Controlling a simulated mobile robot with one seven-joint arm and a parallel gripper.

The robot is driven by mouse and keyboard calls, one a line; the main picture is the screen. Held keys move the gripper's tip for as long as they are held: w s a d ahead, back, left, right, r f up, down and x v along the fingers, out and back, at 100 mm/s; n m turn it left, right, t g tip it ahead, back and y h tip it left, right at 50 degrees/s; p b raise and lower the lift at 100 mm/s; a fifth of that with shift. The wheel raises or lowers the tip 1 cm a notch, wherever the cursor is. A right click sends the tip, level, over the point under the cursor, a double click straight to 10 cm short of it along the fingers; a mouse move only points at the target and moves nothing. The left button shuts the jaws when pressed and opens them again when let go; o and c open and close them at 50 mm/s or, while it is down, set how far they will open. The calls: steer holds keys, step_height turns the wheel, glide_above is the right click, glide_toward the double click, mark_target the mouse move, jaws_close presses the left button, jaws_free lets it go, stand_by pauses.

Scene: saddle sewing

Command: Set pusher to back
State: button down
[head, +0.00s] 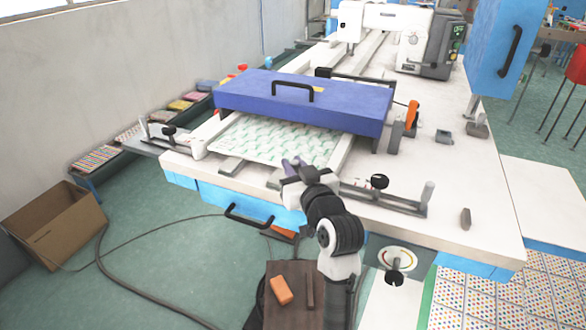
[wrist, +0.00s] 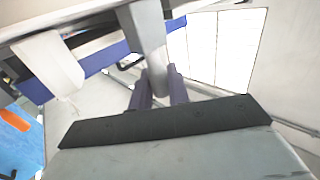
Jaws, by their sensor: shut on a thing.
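My gripper (head: 291,164), with purple fingers, is at the front edge of the white machine table in the head view. In the wrist view, my gripper (wrist: 158,78) is shut with a pale grey bar (wrist: 150,32) between its fingers. The bar seems to be the pusher, but the frames do not make this certain. In the head view my gripper and arm hide most of it. A green-and-white patterned panel (head: 265,138) lies just beyond my gripper, partly under a blue cover (head: 300,98) with a black handle.
Sliding clamps with black knobs stand at the left (head: 168,133) and right (head: 380,182) of the panel. A blue drawer (head: 245,207) with a black handle is below the table front. A cardboard box (head: 55,222) is on the floor at left. The table's right side is mostly clear.

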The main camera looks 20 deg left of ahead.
steer(key=shift+s+a+f, duration=0.15)
steer(key=c, duration=1.4)
jaws_free()
steer(key=shift+p+v, duration=4.05)
steer(key=shift+v, duration=2.95)
